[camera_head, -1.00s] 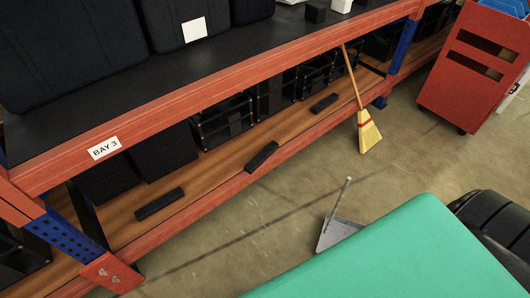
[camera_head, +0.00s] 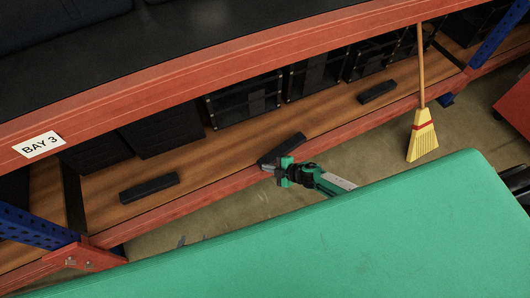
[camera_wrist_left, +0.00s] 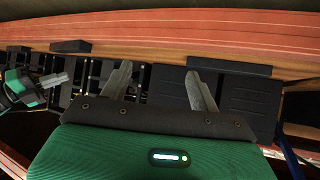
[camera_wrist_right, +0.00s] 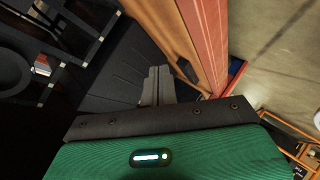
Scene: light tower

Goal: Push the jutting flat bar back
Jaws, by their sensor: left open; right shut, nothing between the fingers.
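Three dark flat bars lie on the wooden lower shelf (camera_head: 215,165). The left bar (camera_head: 149,187) and right bar (camera_head: 378,92) lie farther in, behind the beam. My right gripper (camera_head: 269,167) is shut and empty beside the middle bar's near end; I cannot tell whether they touch. In the right wrist view, its closed fingertips (camera_wrist_right: 159,69) are left of a dark bar (camera_wrist_right: 187,70). My left gripper (camera_wrist_left: 158,70) is open and empty, facing the shelf; it is outside the head view.
Dark crates (camera_head: 245,103) stand behind the bars. The upper red beam (camera_head: 200,85) with the BAY 3 label (camera_head: 38,145) overhangs the lower shelf. A blue upright (camera_head: 35,228) stands at left. A broom (camera_head: 423,130) leans at right.

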